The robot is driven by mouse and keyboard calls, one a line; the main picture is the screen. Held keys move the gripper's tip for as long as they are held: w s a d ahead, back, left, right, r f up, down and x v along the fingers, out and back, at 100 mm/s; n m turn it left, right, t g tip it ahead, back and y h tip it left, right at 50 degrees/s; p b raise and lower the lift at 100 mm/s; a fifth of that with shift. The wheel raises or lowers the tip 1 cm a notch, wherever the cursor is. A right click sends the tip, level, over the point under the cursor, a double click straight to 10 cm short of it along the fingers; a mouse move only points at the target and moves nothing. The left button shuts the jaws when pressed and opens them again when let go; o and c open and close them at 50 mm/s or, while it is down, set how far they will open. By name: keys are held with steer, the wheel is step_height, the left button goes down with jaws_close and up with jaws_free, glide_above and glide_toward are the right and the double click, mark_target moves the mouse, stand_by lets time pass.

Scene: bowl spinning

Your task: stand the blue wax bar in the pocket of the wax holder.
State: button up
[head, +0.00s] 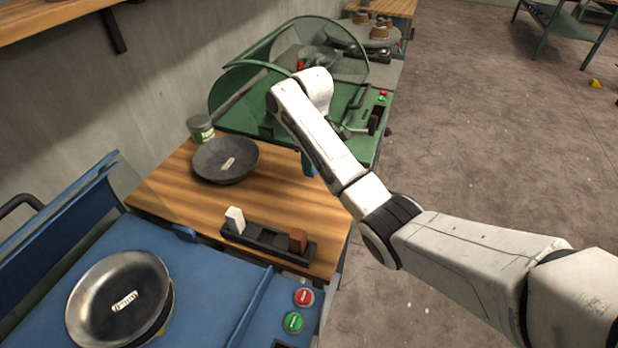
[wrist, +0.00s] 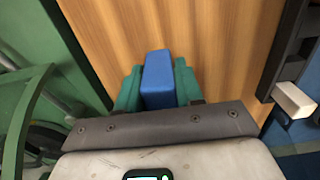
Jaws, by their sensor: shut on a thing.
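The blue wax bar (wrist: 159,80) is held between the two green fingers of my gripper (wrist: 158,88) in the wrist view, and its end sticks out past the fingertips. In the head view my gripper is mostly hidden behind my arm; a small blue patch shows below it over the wooden table. The dark wax holder (head: 265,237) lies near the table's front edge. A white bar (head: 235,220) stands at its left end and a brown bar (head: 298,240) at its right end, with an open stretch between. The holder (wrist: 288,45) also shows at the right of the wrist view.
A dark bowl (head: 226,161) and a labelled can (head: 201,128) stand at the back of the wooden table (head: 170,192). The green machine (head: 240,98) stands behind my gripper. A blue machine with a metal bowl (head: 118,297) and red and green buttons is in front.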

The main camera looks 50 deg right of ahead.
steer(key=shift+w+d+f, duration=0.25)
steer(key=shift+w+f, duration=0.3)
steer(key=shift+f, duration=0.05)
steer(key=shift+f+p, duration=0.45)
steer(key=shift+f, duration=1.15)
steer(key=shift+f, duration=0.2)
steer(key=o, duration=1.1)
step_height(320, 180, up, 11)
steer(key=shift+p, duration=0.6)
steer(key=shift+r+p, duration=0.7)
steer(key=shift+p, duration=0.05)
